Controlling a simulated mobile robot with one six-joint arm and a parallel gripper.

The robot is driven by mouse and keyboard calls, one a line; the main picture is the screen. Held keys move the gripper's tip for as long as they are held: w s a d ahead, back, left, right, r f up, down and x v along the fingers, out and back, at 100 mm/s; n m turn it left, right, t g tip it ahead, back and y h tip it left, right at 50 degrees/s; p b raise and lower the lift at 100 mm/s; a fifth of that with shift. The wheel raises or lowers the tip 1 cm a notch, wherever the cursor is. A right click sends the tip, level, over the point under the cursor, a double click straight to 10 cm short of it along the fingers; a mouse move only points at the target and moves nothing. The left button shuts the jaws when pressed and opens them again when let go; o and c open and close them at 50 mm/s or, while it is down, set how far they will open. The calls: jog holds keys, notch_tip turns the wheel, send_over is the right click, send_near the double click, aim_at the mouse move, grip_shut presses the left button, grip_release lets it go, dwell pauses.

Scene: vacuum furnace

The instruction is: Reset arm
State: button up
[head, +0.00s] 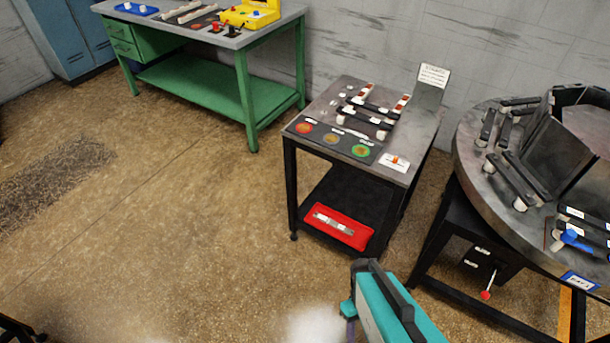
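Part of my arm, a teal and white link with a black bar along its top, rises from the bottom edge of the head view, right of the middle. It is in front of the small black cart (427,137) and left of the round metal table (468,150), over the floor. My gripper's fingers do not show, so its opening and anything in it are hidden. A pale blur covers a patch at the bottom edge beside the link.
The cart carries dark-handled tools (367,117), colored round markers (360,151) and a sign (433,76); a red tray (336,228) sits on its lower shelf. A green workbench (195,92) and blue lockers (75,35) stand behind.

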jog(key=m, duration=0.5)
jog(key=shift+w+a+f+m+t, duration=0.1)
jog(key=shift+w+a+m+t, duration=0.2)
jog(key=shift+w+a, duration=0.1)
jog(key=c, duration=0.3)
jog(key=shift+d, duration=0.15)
